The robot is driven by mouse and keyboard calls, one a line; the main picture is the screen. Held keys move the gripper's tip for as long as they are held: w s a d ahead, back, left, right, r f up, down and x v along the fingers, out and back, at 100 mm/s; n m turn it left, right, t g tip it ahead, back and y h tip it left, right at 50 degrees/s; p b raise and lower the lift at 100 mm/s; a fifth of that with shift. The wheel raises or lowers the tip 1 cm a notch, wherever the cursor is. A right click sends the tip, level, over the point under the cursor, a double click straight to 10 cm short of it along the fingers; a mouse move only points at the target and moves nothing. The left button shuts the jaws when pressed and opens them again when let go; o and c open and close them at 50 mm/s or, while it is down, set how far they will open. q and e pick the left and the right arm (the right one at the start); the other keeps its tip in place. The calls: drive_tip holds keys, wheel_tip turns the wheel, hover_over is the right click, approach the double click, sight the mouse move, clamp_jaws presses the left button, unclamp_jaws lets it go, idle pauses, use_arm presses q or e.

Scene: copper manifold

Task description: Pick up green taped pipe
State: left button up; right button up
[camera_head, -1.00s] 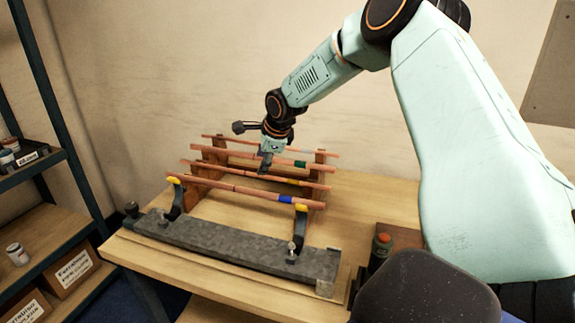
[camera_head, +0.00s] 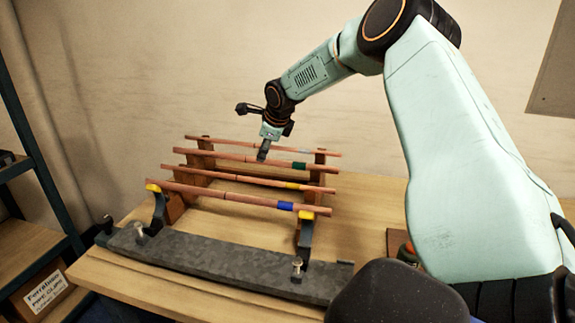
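The pipe with green tape (camera_head: 235,157) is copper-coloured and lies across the wooden rack, second from the back. Its green tape band (camera_head: 299,167) is near the right end. My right gripper (camera_head: 262,156) comes down from the right, and its dark fingertips overlap this pipe left of the green band. I cannot tell whether the fingers touch or enclose the pipe; they are small and seen side on. My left gripper is not in view.
Other pipes lie parallel on the rack: a grey-taped one (camera_head: 250,144) behind, a yellow-taped one (camera_head: 240,178) and a blue-taped one (camera_head: 230,195) in front. A grey metal bar (camera_head: 215,262) with clamps lies along the table front.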

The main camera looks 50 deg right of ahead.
sight(273, 162)
drive_tip(key=shift+b+x, duration=0.35)
drive_tip(key=shift+x, duration=2.4)
drive_tip(key=shift+s+a+r, duration=0.1)
drive_tip(key=shift+s+r, duration=0.05)
drive_tip(key=shift+r, duration=0.05)
drive_tip(key=c, duration=0.6)
clamp_jaws()
